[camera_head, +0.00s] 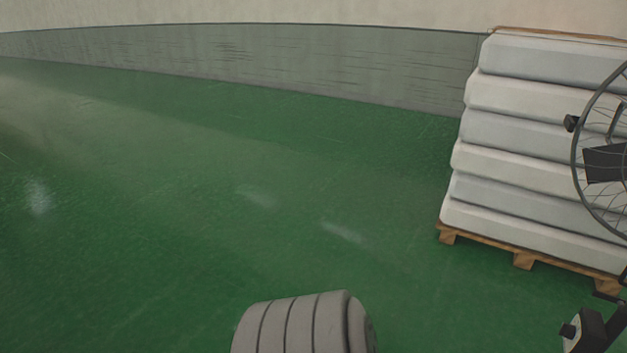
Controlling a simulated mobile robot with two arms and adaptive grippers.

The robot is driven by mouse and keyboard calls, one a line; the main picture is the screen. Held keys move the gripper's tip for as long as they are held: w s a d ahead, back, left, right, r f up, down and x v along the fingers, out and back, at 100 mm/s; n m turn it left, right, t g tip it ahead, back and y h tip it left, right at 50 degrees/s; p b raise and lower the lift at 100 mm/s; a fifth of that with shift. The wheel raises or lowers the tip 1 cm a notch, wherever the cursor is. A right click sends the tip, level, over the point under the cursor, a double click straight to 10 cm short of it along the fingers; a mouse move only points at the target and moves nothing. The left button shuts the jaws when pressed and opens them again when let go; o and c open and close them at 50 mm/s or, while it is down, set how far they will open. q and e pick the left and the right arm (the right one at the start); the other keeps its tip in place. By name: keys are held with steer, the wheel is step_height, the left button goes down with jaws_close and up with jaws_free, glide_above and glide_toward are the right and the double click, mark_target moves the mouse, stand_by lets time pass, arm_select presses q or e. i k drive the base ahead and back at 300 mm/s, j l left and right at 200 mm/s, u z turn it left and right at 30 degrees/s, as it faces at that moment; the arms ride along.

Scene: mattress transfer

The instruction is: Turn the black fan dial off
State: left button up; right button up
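A black fan (604,165) with a round wire cage stands at the right edge, partly cut off by the frame. A small black knob-like part (571,123) sticks out at the left of its cage. Lower down, a dark stand part (592,332) with a light face carries another small black knob (568,331). I cannot tell which of these is the dial, or its setting. Neither of my grippers is in view.
A stack of several white and grey mattresses (530,130) stands on a wooden pallet (522,261), behind the fan. A grey wall band (300,60) runs along the back.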

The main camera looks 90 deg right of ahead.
mark_target(567, 330)
steer(key=l+z, duration=0.3)
steer(key=l, duration=0.7)
steer(key=l+u, duration=0.1)
steer(key=u, duration=0.3)
steer(key=k+l+u, duration=0.1)
steer(key=u, duration=1.4)
steer(key=k+u, duration=0.1)
steer(key=u, duration=1.4)
steer(key=k+j+u, duration=0.1)
steer(key=u, duration=1.4)
steer(key=j+u, duration=0.15)
steer(key=u, duration=1.4)
steer(key=j+u, duration=0.1)
steer(key=u, duration=0.65)
steer(key=i+l, duration=0.05)
